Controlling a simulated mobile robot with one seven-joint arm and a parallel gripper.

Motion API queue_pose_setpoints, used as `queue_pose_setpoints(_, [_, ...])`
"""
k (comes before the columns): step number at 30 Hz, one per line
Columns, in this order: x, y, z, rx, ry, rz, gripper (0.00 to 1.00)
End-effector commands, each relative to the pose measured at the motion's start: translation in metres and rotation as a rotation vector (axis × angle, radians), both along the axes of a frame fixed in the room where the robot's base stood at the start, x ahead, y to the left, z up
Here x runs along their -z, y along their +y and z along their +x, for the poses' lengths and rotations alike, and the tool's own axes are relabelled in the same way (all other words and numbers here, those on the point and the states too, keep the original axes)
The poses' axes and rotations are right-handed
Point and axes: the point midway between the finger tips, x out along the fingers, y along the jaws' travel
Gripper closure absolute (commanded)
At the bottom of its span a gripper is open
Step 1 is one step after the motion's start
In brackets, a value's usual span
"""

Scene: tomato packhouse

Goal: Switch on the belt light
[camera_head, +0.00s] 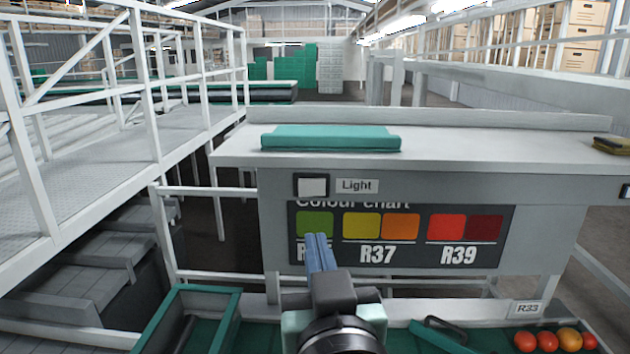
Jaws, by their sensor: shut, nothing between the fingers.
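The light switch (313,187) is a pale square rocker in a dark frame on the front of the grey bench. A plate reading "Light" (357,186) is just right of it. My gripper (319,238) is shut and empty, its blue-grey fingers pointing up and forward. In the picture the fingertips are below the switch, over the green patch of the colour chart. I cannot tell how far they are from the panel. No lit belt light can be made out.
The colour chart (398,238) hangs under the switch. A teal folded item (330,138) and a yellow-topped object (611,145) lie on the bench top (470,145). Tomatoes (548,341) sit lower right. A green-edged tray (180,290) is lower left. White railings (150,90) run along the left.

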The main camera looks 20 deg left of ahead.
Motion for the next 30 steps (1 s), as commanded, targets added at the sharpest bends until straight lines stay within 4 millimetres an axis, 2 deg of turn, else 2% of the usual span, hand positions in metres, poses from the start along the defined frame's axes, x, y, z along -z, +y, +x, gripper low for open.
queue_pose_setpoints(13, [0.003,0.002,0.0,-0.007,0.011,-0.003,1.0])
queue_pose_setpoints(17, [0.002,0.005,0.006,-0.008,0.01,-0.003,1.0])
queue_pose_setpoints(20, [0.001,0.011,0.017,-0.009,0.011,-0.003,1.0])
queue_pose_setpoints(30, [0.0,0.038,0.073,-0.008,0.011,-0.004,1.0])
